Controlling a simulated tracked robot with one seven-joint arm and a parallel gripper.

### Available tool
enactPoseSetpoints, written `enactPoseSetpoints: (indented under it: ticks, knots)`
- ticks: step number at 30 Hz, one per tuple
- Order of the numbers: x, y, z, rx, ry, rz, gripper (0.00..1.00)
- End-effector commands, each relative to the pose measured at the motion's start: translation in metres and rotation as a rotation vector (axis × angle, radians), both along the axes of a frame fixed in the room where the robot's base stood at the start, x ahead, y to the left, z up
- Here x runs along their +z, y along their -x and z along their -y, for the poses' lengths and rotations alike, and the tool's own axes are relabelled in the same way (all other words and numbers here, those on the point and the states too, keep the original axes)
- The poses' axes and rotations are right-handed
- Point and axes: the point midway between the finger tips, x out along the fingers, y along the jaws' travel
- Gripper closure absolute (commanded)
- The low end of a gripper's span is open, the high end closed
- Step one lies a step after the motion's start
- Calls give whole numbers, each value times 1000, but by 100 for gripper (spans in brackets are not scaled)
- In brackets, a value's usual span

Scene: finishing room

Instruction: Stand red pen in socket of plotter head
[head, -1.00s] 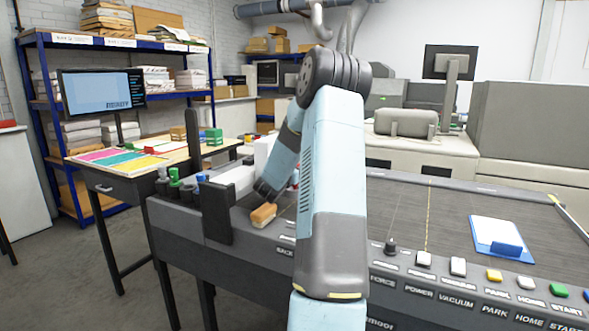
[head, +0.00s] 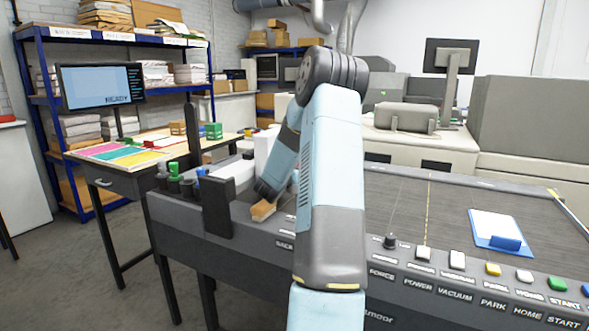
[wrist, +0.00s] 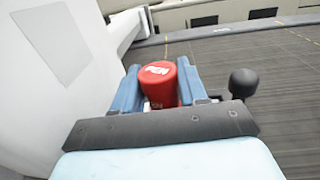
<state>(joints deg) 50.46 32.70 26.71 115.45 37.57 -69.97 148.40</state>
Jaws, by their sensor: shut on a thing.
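The red pen (wrist: 162,84) stands in my gripper in the wrist view, its rounded red top with white lettering showing between the two blue fingers. My gripper (wrist: 160,92) is shut on it. The pen's lower end is hidden by the gripper. A large white housing (wrist: 65,60), which looks like part of the plotter head, stands close at the left in the wrist view. In the head view a white block (head: 264,148) shows behind my forearm. My arm hides the pen there, and I cannot make out the socket.
A black knob (wrist: 243,83) stands right of the gripper in the wrist view. A wooden-topped brush or block (head: 263,211) lies on the plotter's front ledge, beside a dark upright bracket (head: 217,207). Several capped pens (head: 174,178) stand at the left. The plotter bed (head: 420,205) is largely clear.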

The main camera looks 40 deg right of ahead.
Motion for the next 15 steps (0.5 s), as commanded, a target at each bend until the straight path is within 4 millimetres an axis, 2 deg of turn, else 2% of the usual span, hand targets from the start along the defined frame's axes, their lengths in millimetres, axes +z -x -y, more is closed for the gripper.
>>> enactPoseSetpoints:
  ticks: [5,6,15]
  knots:
    - [0,0,0,0,0,0,88]
    - [0,0,0,0,0,0,56]
    - [0,0,0,0,0,0,28]
